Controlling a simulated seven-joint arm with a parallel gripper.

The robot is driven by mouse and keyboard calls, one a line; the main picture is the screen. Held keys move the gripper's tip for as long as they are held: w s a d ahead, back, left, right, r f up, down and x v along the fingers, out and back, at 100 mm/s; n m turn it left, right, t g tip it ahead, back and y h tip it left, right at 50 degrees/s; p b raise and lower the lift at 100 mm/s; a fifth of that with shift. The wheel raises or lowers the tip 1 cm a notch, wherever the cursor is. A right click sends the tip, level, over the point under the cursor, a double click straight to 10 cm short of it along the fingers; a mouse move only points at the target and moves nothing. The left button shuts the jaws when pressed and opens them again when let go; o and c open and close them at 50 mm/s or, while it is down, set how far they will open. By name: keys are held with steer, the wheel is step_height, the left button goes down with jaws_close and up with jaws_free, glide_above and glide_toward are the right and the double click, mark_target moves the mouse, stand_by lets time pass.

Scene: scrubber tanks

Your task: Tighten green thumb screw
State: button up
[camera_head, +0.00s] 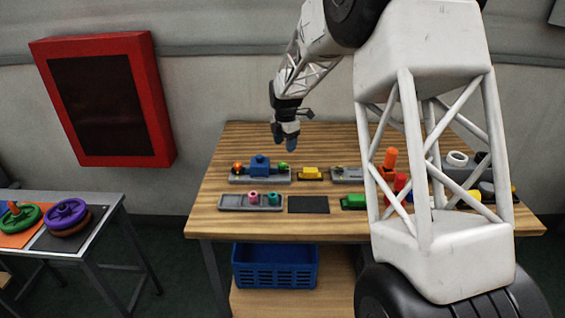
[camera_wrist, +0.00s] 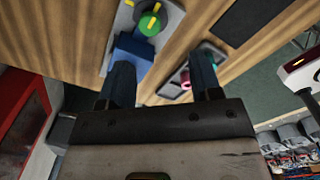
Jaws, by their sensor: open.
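The green thumb screw (camera_head: 283,166) sits at the right end of a grey base (camera_head: 262,179) on the wooden table. In the wrist view it is a round green knob (camera_wrist: 150,23) with a yellow bar across its top, near the upper edge. A blue block (camera_head: 260,164) stands beside it on the same base and also shows in the wrist view (camera_wrist: 132,48). My gripper (camera_head: 290,144) is above the table, slightly right of the screw and apart from it. In the wrist view its two dark fingers (camera_wrist: 160,78) are spread with nothing between them.
An orange knob (camera_head: 238,168) is on the base's left end. A yellow block (camera_head: 311,173) stands to the right. A grey tray (camera_head: 227,203) holds pink and teal pieces in front, beside a dark mat (camera_head: 308,205). My arm hides part of the table's right side.

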mark_target(283, 163)
steer(key=shift+w+a+f+n, duration=0.4)
steer(key=shift+w+a+f, duration=0.1)
steer(key=shift+w+f, duration=0.2)
steer(key=shift+f, duration=0.1)
steer(key=shift+s+f, duration=0.1)
steer(key=shift+f, duration=3.7)
steer(key=c, duration=0.9)
steer(key=shift+c, duration=0.2)
